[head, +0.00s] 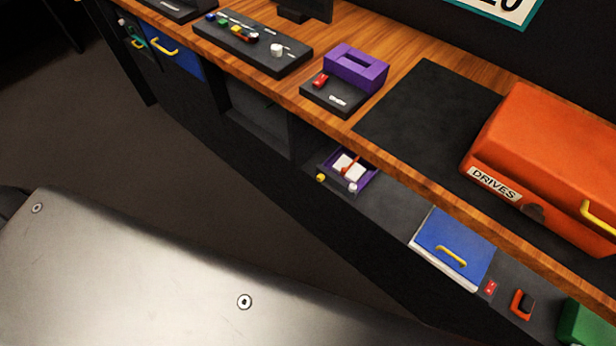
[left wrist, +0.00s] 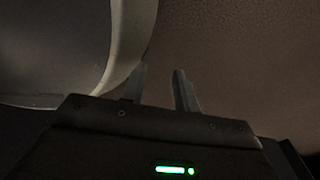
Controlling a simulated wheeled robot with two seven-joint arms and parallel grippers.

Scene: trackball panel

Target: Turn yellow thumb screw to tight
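A small yellow knob (head: 320,177), which looks like the yellow thumb screw, sits on the front panel below the wooden desk edge in the head view. It is at the left of a purple-framed recess (head: 350,172) with white blocks and an orange-red piece inside. My right gripper is in neither view.
The wooden desk (head: 415,188) overhangs the panel. On it are a purple-topped device (head: 357,70), a button box (head: 252,45) and an orange case (head: 550,160). A blue door (head: 452,242) with a yellow handle is right of the recess. Open floor (head: 130,140) lies left.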

